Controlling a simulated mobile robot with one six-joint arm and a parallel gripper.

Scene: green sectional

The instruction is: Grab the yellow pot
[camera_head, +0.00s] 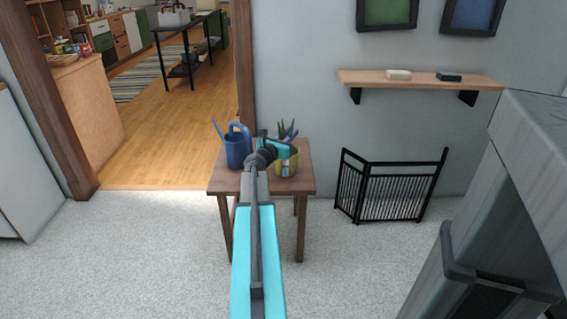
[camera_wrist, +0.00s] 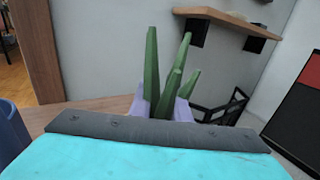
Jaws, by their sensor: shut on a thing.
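The yellow pot (camera_head: 294,163) stands at the right side of a small brown wooden table (camera_head: 222,184), with green spiky leaves rising from it. My gripper (camera_head: 281,150) is at the pot's upper part and is shut on it; my arm reaches over the table and hides part of the contact. In the wrist view the plant's leaves (camera_wrist: 152,70) rise beyond the grey and cyan gripper body, between pale lavender pieces. The pot's yellow wall is hidden there.
A blue watering can (camera_head: 238,150) stands left of the pot, close to my arm; its edge shows in the wrist view (camera_wrist: 10,132). A black metal fence (camera_head: 390,190) stands right of the table. A wooden wall shelf (camera_head: 425,82) hangs above.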

